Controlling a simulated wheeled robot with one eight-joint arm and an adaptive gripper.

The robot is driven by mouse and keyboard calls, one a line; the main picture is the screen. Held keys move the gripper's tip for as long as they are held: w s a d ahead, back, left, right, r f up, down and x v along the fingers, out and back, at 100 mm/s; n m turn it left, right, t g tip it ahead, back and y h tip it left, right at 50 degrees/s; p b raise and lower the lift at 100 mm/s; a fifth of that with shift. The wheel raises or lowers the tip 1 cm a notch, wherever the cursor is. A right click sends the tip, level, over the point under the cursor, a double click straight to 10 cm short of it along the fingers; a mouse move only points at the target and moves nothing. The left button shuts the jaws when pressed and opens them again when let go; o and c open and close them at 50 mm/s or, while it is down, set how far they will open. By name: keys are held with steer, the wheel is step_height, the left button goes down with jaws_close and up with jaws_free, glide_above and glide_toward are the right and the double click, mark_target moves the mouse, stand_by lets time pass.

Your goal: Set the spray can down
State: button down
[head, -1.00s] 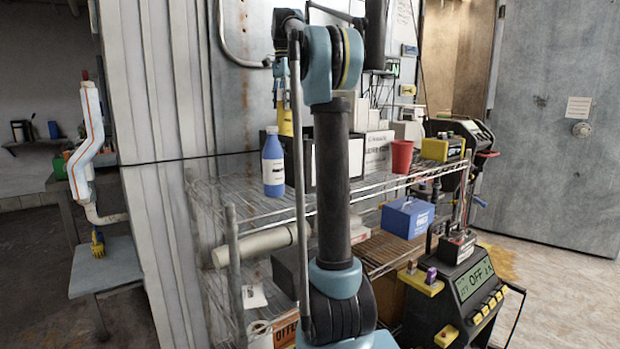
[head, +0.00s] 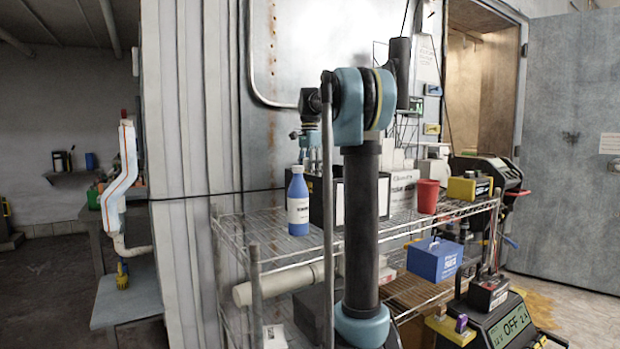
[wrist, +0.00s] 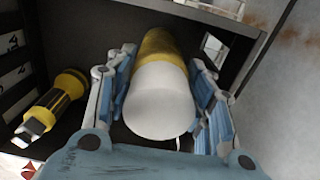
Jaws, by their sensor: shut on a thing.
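The spray can (wrist: 162,85) has a yellow body and a rounded white top that faces the wrist camera. My gripper (wrist: 160,72) is shut on it, with one blue-grey finger on each side. The can's far end is hidden in the wrist view, so I cannot tell whether it touches a surface. In the head view my gripper (head: 308,138) is small, above the back of the wire rack's top shelf (head: 270,238), and the can cannot be made out clearly there.
A yellow flashlight (wrist: 52,106) lies left of the can in the wrist view. On the top shelf stand a blue bottle (head: 298,205), a red cup (head: 428,196) and a yellow box (head: 469,188). A blue box (head: 434,260) sits lower. The shelf front between bottle and cup is partly hidden by my arm.

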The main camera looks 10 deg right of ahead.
steer(key=shift+f, duration=0.6)
steer(key=c, duration=0.8)
jaws_free()
steer(key=shift+o, duration=0.2)
step_height(320, 180, up, 12)
steer(key=shift+r, duration=0.1)
